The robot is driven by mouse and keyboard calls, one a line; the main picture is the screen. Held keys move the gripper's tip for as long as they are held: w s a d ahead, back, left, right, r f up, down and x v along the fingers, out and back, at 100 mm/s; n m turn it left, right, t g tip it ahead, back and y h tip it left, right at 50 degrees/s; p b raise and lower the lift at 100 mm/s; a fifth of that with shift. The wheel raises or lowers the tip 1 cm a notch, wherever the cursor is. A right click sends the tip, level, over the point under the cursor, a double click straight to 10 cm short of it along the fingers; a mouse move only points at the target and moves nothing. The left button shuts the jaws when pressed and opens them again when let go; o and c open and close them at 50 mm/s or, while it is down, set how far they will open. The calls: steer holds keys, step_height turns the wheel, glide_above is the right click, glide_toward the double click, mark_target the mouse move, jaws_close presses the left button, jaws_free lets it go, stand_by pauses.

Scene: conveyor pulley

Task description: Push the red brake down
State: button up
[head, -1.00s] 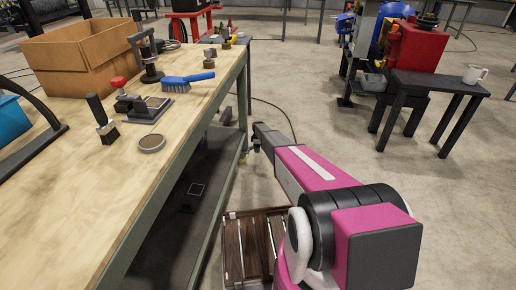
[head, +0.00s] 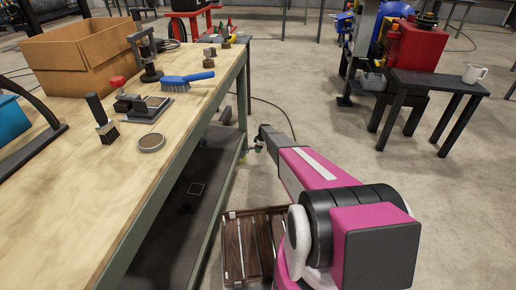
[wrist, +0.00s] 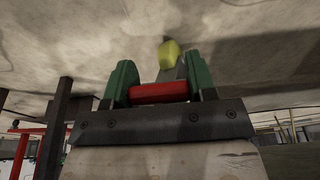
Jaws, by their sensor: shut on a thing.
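In the wrist view, a red bar (wrist: 159,92) lies crosswise between the two green fingers of my gripper (wrist: 160,84). The fingers are shut on it, just past the dark mounting plate. A yellow block on a grey piece (wrist: 169,54) shows beyond the bar. I cannot tell whether the bar is the red brake. In the head view, my gripper (head: 254,148) is small and dark at the end of the pink arm, beside the workbench's right edge, and its fingers are hard to make out.
The workbench (head: 75,205) on the left carries a cardboard box (head: 75,68), a blue brush (head: 187,80), a paintbrush (head: 102,119) and a round tin (head: 151,143). A wooden crate (head: 236,245) stands beside it on the floor. Open floor lies right of my arm.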

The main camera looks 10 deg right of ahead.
steer(key=shift+d+f+t+y, duration=0.1)
steer(key=shift+f+t+y, duration=0.25)
steer(key=shift+f+y, duration=0.45)
steer(key=shift+f+t+y, duration=0.35)
steer(key=shift+f+y, duration=0.05)
steer(key=shift+y, duration=0.7)
steer(key=o, duration=1.3)
steer(key=v, duration=1)
steer(key=shift+s+d+r, duration=0.1)
steer(key=shift+d+r, duration=0.1)
steer(key=shift+d, duration=0.1)
